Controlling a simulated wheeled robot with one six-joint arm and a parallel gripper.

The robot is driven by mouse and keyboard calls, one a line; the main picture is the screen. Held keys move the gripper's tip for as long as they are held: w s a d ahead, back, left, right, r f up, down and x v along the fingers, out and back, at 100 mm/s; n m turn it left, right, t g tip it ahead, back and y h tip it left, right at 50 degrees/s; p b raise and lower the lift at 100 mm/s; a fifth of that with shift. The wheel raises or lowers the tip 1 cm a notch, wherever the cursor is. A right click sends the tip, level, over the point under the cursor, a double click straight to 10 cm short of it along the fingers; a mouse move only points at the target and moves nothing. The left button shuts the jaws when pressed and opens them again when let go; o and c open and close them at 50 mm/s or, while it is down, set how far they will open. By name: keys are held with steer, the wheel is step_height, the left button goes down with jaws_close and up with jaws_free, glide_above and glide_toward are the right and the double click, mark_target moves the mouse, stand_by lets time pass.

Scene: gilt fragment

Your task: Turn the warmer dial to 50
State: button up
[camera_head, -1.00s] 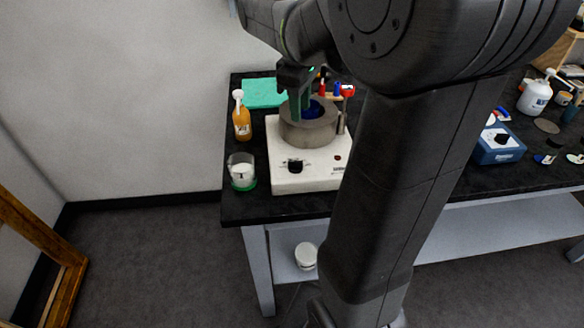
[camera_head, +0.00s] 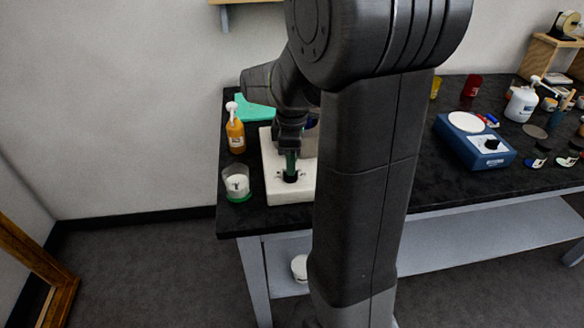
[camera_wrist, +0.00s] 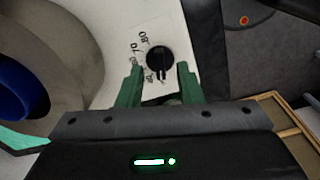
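The warmer (camera_head: 276,187) is a white box with a grey round pot on top, at the left end of the black table. Its black dial (camera_wrist: 160,61) shows in the wrist view on the white panel, with printed numbers around it; 70 is legible and the others are hard to read. My gripper (camera_wrist: 158,75) has its two green fingers apart, one on each side of the dial's near part, with a gap to it. In the head view, my gripper (camera_head: 290,176) is over the warmer's front, where the dial is mostly hidden behind it.
An orange pump bottle (camera_head: 235,135) and a glass cup on a green base (camera_head: 236,184) stand left of the warmer. A blue device (camera_head: 474,142) is to the right on the table (camera_head: 420,190). A blue piece (camera_wrist: 22,92) lies inside the pot.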

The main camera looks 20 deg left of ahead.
steer(key=shift+f, duration=1.35)
jaws_close()
steer(key=shift+m, duration=0.4)
steer(key=m+p, duration=0.1)
steer(key=m, duration=0.4)
steer(key=shift+s+m, duration=0.1)
steer(key=shift+m, duration=0.2)
steer(key=m+p, duration=0.1)
steer(key=m, duration=0.4)
steer(key=shift+a, duration=0.1)
steer(key=shift+m, duration=0.4)
